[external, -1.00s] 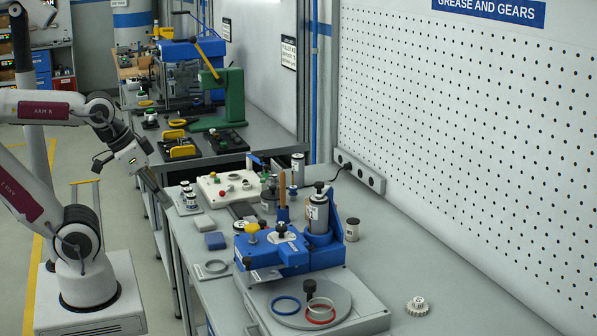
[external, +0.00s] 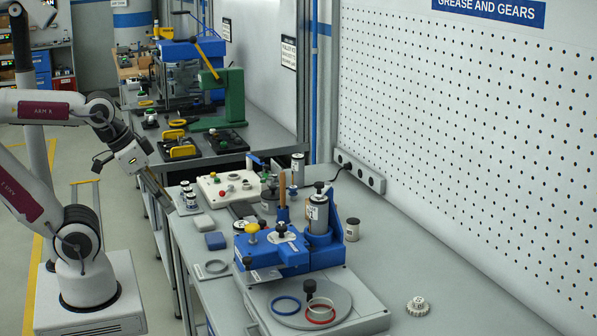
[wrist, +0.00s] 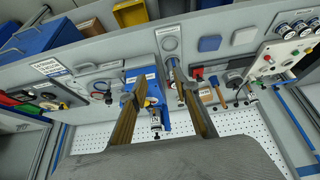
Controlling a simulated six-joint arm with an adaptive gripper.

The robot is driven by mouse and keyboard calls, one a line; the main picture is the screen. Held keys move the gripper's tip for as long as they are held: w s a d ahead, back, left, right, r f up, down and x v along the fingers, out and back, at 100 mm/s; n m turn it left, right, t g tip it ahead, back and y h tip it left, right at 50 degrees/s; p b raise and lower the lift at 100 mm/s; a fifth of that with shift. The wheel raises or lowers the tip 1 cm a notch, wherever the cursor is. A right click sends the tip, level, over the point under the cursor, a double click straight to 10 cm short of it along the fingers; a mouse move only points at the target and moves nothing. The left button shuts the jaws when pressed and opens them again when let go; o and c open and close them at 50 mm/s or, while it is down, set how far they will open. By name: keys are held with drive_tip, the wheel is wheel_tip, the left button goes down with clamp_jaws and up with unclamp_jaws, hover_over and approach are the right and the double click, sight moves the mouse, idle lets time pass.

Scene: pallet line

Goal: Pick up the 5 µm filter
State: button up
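Several small cylinders with white labels (external: 189,198) stand in a group at the left edge of the near bench; they may be the filters. Several round items of this kind (wrist: 294,24) show at the upper right of the wrist view. Their print is too small to read, so I cannot tell which is the 5 µm filter. My gripper (external: 164,198) hangs just left of this group in the external view, beside the bench edge. In the wrist view its two fingers (wrist: 157,70) are apart with nothing held between them.
A white panel with coloured buttons (external: 228,187) stands behind the group. A blue pad (external: 215,241) and a ring on a grey plate (external: 212,269) lie nearer. A blue fixture (external: 283,257) fills the bench middle. The bench's right front is mostly clear, with a small white gear (external: 418,307).

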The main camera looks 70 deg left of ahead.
drive_tip(key=shift+o, duration=0.9)
drive_tip(key=shift+w, duration=0.1)
drive_tip(key=w+a+r+t+y, duration=0.15)
drive_tip(key=w+a, duration=0.25)
drive_tip(key=w, duration=1.1)
drive_tip(key=w+a+r+t, duration=0.1)
drive_tip(key=w+a+t, duration=0.2)
drive_tip(key=w, duration=1.2)
drive_tip(key=w+f+m+t+h, duration=0.1)
drive_tip(key=w+f+h, duration=0.1)
drive_tip(key=w+f, duration=0.5)
drive_tip(key=w+d+f+m+t+h, duration=0.1)
drive_tip(key=w+f+t+h, duration=0.1)
drive_tip(key=w+f, duration=0.6)
drive_tip(key=shift+w+d+f+m+h, duration=0.15)
drive_tip(key=shift+w+f+m+h, duration=0.2)
drive_tip(key=shift+w, duration=2.7)
